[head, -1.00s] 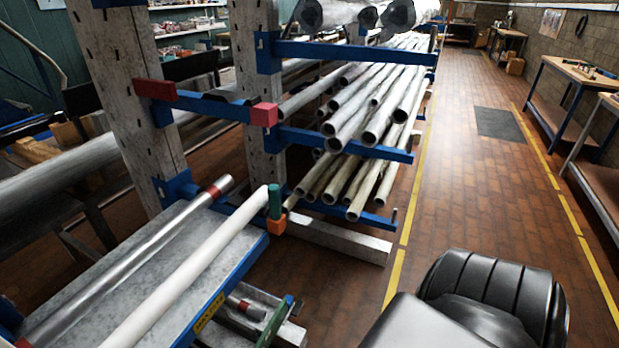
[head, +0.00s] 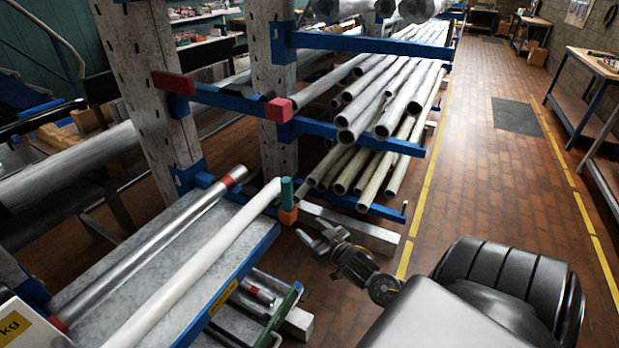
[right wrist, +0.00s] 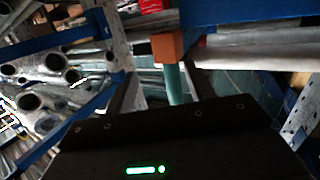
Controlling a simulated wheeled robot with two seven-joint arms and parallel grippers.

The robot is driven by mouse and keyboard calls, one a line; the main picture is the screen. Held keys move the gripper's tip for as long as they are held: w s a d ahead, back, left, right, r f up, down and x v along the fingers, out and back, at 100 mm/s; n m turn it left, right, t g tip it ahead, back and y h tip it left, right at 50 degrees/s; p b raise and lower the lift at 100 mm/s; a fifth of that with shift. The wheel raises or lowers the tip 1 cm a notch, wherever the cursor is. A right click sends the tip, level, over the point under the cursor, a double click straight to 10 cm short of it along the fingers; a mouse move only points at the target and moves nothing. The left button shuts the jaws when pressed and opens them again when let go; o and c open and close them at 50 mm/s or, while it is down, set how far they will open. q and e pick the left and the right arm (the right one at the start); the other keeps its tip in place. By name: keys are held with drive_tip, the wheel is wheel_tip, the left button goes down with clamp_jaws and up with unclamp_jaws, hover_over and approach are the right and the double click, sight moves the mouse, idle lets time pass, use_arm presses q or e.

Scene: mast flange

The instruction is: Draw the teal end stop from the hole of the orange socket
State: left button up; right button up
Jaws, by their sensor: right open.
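The teal end stop (head: 287,190) stands upright in the orange socket (head: 288,216) at the end of the blue shelf arm, beside the tip of the white tube. My right gripper (head: 314,232) is open and empty, close to the right of the socket and lower in the head view. In the right wrist view the teal end stop (right wrist: 175,84) points down the picture from the orange socket (right wrist: 168,46). It shows between the two dark fingers of the gripper (right wrist: 160,80); I cannot tell whether it lies within their reach. My left gripper is not in view.
The white tube (head: 200,262) and a steel tube (head: 150,245) with red ends lie on the grey shelf behind the stop. A rack of metal pipes (head: 385,110) stands beyond. A pale beam (head: 350,230) lies low behind my gripper. The tiled floor (head: 480,190) at right is clear.

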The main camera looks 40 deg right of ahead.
sight(286, 180)
wheel_tip(286, 180, up, 6)
drive_tip(key=a+t, duration=0.1)
drive_tip(key=shift+y, duration=0.3)
drive_tip(key=w, duration=0.3)
drive_tip(key=w+p, duration=0.1)
drive_tip(key=w, duration=0.3)
drive_tip(key=w+d, duration=0.1)
drive_tip(key=w, duration=0.3)
drive_tip(key=shift+w+r+p, duration=0.1)
drive_tip(key=shift+p, duration=0.3)
drive_tip(key=c, duration=1.1)
drive_tip(key=shift+r+p, duration=3.5)
drive_tip(key=shift+r, duration=0.05)
